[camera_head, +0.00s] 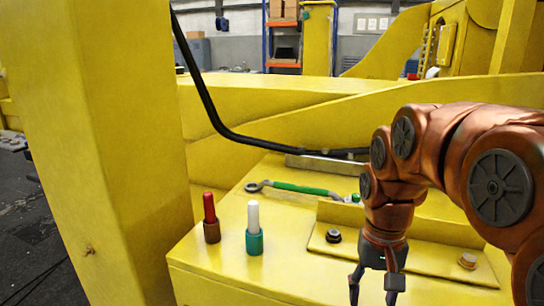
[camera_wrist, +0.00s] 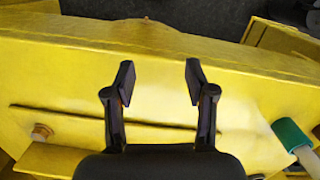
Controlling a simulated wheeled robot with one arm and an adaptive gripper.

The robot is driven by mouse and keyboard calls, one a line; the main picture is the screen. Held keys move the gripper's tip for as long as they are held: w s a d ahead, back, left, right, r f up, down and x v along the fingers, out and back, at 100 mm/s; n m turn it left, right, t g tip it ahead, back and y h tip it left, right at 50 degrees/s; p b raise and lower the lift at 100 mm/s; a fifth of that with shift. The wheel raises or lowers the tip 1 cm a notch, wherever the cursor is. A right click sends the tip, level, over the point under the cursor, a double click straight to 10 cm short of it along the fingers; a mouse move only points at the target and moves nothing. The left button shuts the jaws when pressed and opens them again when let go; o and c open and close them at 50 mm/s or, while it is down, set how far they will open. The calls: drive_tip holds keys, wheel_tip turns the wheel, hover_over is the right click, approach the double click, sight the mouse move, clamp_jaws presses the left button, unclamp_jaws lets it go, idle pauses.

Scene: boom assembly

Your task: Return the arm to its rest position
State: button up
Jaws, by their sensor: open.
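My arm reaches in from the right in the head view, copper coloured, bent down at the wrist. My gripper (camera_head: 373,293) hangs over the front part of the yellow boom surface (camera_head: 215,275). It also shows in the wrist view (camera_wrist: 160,82), with its two black fingers apart and nothing between them. Below the fingers is bare yellow metal near an edge of the boom. Whether the fingertips touch the surface cannot be told.
A red-and-brown marker (camera_head: 210,218) and a white-and-teal marker (camera_head: 254,228) stand upright left of my gripper. A green-handled wrench (camera_head: 300,188) lies behind. Bolts (camera_head: 333,236) (camera_head: 467,261) sit on a raised plate. A black hose (camera_head: 215,110) and yellow column (camera_head: 115,150) stand left.

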drive_tip(key=s+a+f+n, duration=0.1)
drive_tip(key=s+f, duration=0.4)
drive_tip(key=s, duration=0.3)
drive_tip(key=s+a+f+n+b, duration=0.1)
drive_tip(key=s+f, duration=0.4)
drive_tip(key=s, duration=0.4)
drive_tip(key=shift+f+g, duration=0.2)
drive_tip(key=shift+g, duration=0.1)
idle(1.0)
